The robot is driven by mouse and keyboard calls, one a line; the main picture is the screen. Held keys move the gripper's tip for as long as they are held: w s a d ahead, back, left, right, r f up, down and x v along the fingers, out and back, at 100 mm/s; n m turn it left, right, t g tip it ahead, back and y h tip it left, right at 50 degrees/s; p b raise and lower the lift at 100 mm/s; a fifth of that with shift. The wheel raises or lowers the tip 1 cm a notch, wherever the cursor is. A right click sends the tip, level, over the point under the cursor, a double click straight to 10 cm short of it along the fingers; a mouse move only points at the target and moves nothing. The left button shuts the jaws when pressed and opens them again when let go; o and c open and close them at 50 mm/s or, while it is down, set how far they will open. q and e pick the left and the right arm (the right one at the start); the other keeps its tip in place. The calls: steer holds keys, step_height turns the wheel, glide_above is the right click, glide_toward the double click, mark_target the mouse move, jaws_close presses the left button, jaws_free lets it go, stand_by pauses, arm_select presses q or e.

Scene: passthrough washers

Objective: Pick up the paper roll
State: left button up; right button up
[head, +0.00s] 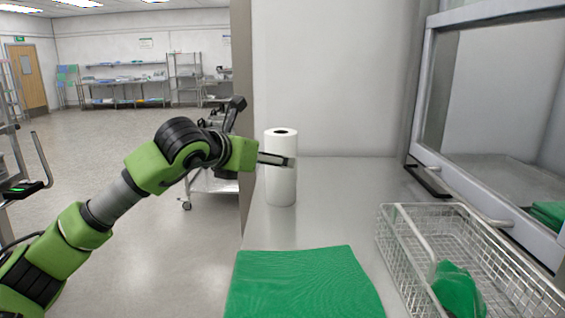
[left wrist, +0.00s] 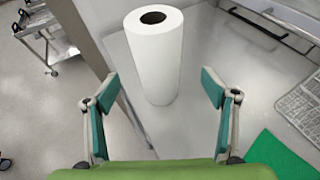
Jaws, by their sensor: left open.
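The white paper roll (head: 281,190) stands upright on the steel counter, near its left edge by the back wall. In the left wrist view the paper roll (left wrist: 154,62) stands ahead of my fingers, a little left of the middle between them. My left gripper (head: 290,161) reaches in from the left, and a finger overlaps the roll in the head view. In the left wrist view my left gripper (left wrist: 158,88) has its fingers wide apart with nothing between the tips. I cannot tell whether a finger touches the roll. My right gripper is not in view.
A green cloth (head: 303,284) lies flat at the counter's front. A wire basket (head: 404,246) holding a green item stands on the right, below a glass-fronted passthrough window (head: 495,110). The steel counter (head: 335,205) is bare between roll and basket. A wheeled cart (head: 212,183) stands behind my arm.

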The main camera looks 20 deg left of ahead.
mark_target(280, 183)
arm_select(q)
steer(key=p+x, duration=0.4)
steer(key=x, duration=0.5)
steer(key=shift+w+a+f, duration=0.15)
steer(key=shift+w+f, duration=0.05)
steer(key=shift+f, duration=0.05)
steer(key=shift+r, duration=0.1)
steer(key=c, duration=1.5)
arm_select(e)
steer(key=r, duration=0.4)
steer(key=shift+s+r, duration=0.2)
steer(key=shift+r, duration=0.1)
